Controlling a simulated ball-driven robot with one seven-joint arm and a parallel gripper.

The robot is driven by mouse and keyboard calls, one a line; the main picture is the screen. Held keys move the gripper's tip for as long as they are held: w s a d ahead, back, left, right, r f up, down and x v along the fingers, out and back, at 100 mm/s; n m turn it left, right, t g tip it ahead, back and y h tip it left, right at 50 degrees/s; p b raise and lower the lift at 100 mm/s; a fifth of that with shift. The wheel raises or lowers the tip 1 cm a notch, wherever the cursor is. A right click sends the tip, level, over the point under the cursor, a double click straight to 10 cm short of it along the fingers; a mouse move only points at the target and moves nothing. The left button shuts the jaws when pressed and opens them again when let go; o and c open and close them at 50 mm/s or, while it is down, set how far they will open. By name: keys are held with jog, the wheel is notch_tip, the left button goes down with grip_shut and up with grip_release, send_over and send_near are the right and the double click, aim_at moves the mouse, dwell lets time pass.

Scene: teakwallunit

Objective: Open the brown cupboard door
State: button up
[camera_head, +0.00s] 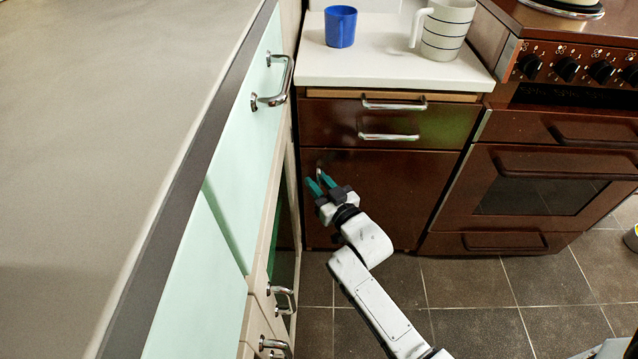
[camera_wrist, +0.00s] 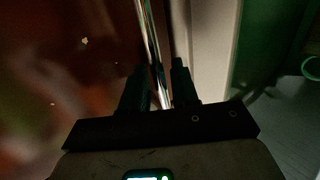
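My gripper (camera_head: 317,182) is at the door's upper left. In the wrist view its two dark fingers (camera_wrist: 160,78) stand apart, one on each side of the handle. A thin gap seems to show on both sides, so the fingers do not look clamped on it. The handle's lower part is hidden behind my gripper.
Pale green cabinets (camera_head: 262,95) with metal handles stand close on the left, beside the door's handle side. A brown oven (camera_head: 545,190) stands on the right. A blue cup (camera_head: 340,28) and a striped jug (camera_head: 446,28) are on the counter (camera_head: 390,70). Tiled floor (camera_head: 480,290) is clear in front.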

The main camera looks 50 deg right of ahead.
grip_shut()
dwell(0.5)
